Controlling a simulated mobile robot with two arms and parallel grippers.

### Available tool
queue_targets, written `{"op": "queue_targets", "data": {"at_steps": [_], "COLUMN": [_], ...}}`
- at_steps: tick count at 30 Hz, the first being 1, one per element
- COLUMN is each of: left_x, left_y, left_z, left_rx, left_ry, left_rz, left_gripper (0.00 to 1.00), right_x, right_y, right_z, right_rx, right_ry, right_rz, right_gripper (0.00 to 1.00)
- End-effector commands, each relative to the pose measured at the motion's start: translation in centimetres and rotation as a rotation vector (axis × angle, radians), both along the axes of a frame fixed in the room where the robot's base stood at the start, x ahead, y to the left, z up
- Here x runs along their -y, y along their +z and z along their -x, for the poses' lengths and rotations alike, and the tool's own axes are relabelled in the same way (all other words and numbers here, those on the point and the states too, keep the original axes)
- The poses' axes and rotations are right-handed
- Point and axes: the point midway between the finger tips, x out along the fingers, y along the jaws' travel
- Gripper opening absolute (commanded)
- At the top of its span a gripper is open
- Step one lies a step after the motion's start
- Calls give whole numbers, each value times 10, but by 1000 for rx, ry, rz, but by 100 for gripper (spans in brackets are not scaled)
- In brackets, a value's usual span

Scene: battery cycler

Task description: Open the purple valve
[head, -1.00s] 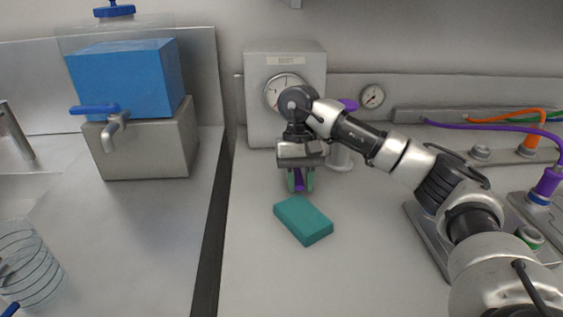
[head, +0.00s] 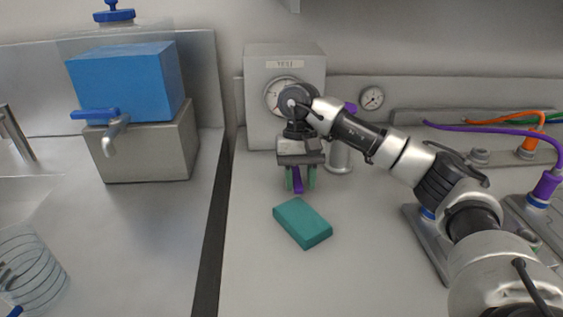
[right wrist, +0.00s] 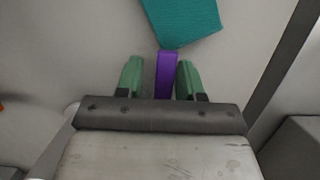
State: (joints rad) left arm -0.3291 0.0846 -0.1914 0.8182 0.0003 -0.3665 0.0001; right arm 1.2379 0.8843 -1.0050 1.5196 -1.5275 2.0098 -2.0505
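My right gripper (head: 299,183) points down in front of the grey box with the round gauge. Its green fingers are apart and stand on either side of a purple bar (head: 298,184), which looks like the valve handle. In the right wrist view the purple bar (right wrist: 165,76) lies between the two fingers (right wrist: 160,78). There is a gap on its left, and it is close to or touching the right finger. The rest of the valve is hidden by my gripper and arm. Another purple part (head: 350,107) shows behind my arm above a metal post. My left gripper is not in view.
A teal block (head: 302,222) lies on the counter just in front of the gripper. The grey gauge box (head: 262,115) stands behind it. A blue tank (head: 125,80) with a tap is at left. Cables (head: 480,127) and fittings are at right.

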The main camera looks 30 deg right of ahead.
Motion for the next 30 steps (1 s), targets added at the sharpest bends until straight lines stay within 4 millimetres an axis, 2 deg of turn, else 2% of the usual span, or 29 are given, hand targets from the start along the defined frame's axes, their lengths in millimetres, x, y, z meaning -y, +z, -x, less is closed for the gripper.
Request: {"op": "queue_targets", "data": {"at_steps": [11, 12, 21, 30], "left_x": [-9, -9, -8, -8], "left_y": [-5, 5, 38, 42], "left_z": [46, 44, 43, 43], "left_rx": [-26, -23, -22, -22], "left_ry": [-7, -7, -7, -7], "left_rz": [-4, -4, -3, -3], "left_gripper": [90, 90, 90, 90], "right_x": [3, 3, 9, 12], "right_y": [17, 27, 60, 65], "right_z": [-4, -5, -14, -17], "right_rx": [1, 2, 1, 1], "right_ry": [-1, -1, -1, 0], "right_rz": [1, 0, 1, 0], "right_gripper": [37, 37, 37, 37]}}
